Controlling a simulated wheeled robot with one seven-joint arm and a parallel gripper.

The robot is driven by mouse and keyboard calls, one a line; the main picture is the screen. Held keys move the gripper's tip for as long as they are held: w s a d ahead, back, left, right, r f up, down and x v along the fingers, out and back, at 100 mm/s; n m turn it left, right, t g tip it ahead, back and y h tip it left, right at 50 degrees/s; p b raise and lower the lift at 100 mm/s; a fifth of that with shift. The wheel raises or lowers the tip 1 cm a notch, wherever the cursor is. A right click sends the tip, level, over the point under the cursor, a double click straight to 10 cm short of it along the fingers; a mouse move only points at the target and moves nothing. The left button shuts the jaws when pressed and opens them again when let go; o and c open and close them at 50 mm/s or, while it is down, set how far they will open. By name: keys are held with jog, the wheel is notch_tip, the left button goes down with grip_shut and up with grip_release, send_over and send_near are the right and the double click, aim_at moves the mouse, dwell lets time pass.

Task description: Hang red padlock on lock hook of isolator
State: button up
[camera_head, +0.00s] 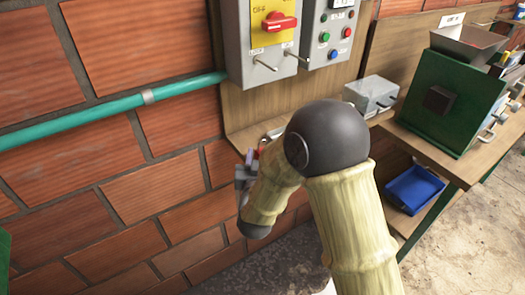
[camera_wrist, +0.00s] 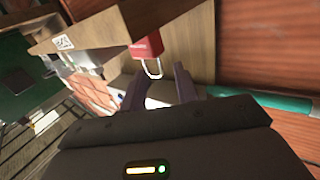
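The red padlock (camera_wrist: 147,46) is at the edge of a wooden surface in the wrist view, its pale shackle pointing toward my gripper (camera_wrist: 160,86). My gripper's two dark fingers are spread, with the shackle just beyond and between their tips; I cannot tell whether they touch. In the head view my gripper (camera_head: 246,168) is by the board's lower edge, mostly hidden by my arm. A small red patch there is probably the padlock (camera_head: 258,152). The grey isolator (camera_head: 238,35), with a yellow plate and red handle, is above; metal rods (camera_head: 265,63) project from its lower front.
A button box (camera_head: 335,28) adjoins the isolator. A teal pipe (camera_head: 120,106) crosses the brick wall at left. A small grey box (camera_head: 372,95), a green machine (camera_head: 455,98) and a blue bin (camera_head: 414,189) are at right.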

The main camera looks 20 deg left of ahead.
jog(key=shift+x, duration=0.9)
jog(key=shift+r, duration=0.1)
grip_shut()
